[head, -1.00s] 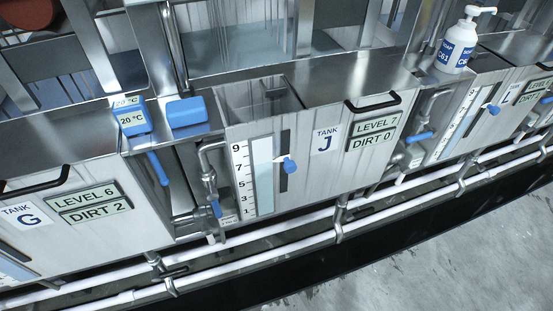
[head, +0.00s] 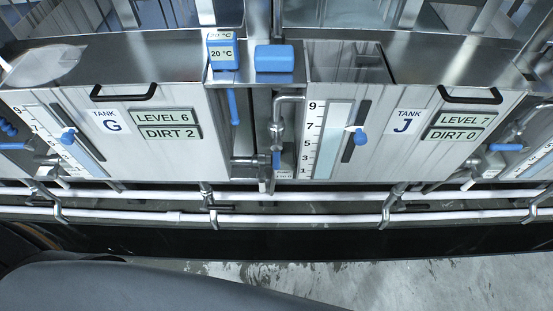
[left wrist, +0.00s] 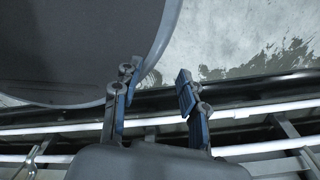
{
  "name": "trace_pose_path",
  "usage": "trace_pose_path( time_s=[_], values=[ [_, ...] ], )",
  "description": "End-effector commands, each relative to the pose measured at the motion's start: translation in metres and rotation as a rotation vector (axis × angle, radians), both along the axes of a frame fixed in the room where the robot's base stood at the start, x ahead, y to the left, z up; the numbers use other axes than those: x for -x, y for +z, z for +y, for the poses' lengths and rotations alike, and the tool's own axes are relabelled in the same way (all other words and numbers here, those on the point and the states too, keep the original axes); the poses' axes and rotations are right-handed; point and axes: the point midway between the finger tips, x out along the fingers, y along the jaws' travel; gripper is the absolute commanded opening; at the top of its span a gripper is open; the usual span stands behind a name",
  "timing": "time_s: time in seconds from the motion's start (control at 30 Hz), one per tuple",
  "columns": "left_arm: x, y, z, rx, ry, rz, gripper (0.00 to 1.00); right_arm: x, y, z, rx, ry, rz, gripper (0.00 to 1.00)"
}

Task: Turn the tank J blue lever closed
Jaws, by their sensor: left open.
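Tank J (head: 408,122) is a steel tank right of centre in the head view, with signs reading LEVEL 7 and DIRT 0. At its left, a small upright blue lever (head: 276,160) sits on a pipe, and a longer blue lever (head: 234,107) hangs in the gap beside tank G. A third blue lever (head: 506,147) lies roughly level at tank J's right end. I cannot tell which one is tank J's valve. My left gripper (left wrist: 157,88) is open and empty in the left wrist view, over the floor and pipes, with no lever visible between its fingers.
White pipes (head: 330,194) run along the tank fronts. Tank G (head: 150,150) stands at left, reading LEVEL 6 and DIRT 2. A blue 20 °C box (head: 222,52) and another blue block (head: 274,58) sit above the gap. Concrete floor (head: 330,280) is clear in front.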

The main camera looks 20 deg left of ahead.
Motion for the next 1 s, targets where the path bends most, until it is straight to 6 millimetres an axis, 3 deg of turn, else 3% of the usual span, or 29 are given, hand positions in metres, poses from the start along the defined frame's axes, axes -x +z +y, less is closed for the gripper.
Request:
trace_pose_path(
  time_s=[0.07,0.13,0.27,0.3,0.37,0.4,0.53,0.6,0.73,0.87,1.0],
  values=[
    [-0.009,0.001,-0.003,0.009,-0.005,-0.028,0.42,0.000,-0.001,0.000,0.000,0.000,0.000,0.43],
    [-0.033,0.006,-0.015,0.036,-0.017,-0.097,0.42,0.000,-0.002,0.000,0.000,0.000,0.000,0.43],
    [-0.117,0.039,-0.056,0.120,-0.053,-0.361,0.42,0.000,-0.008,0.000,0.000,0.000,0.000,0.43],
    [-0.148,0.059,-0.070,0.145,-0.063,-0.470,0.42,0.000,-0.009,0.000,0.000,0.000,0.000,0.43],
    [-0.192,0.096,-0.090,0.176,-0.069,-0.637,0.42,0.000,-0.012,0.000,0.000,0.000,0.000,0.43],
    [-0.219,0.124,-0.101,0.190,-0.066,-0.747,0.42,0.000,-0.014,0.000,0.000,0.000,0.000,0.43],
    [-0.283,0.224,-0.122,0.201,-0.015,-1.076,0.42,0.000,-0.019,0.000,0.000,0.000,0.000,0.43],
    [-0.303,0.274,-0.124,0.188,0.035,-1.215,0.42,0.000,-0.021,0.000,0.000,0.000,0.000,0.43],
    [-0.321,0.344,-0.117,0.156,0.135,-1.388,0.42,0.000,-0.024,0.000,0.000,0.000,0.000,0.43],
    [-0.326,0.379,-0.110,0.130,0.199,-1.463,0.42,0.000,-0.025,0.000,0.000,0.000,-0.001,0.43],
    [-0.332,0.389,-0.107,0.121,0.217,-1.483,0.42,0.000,-0.025,0.000,0.000,0.000,-0.001,0.43]
  ],
)
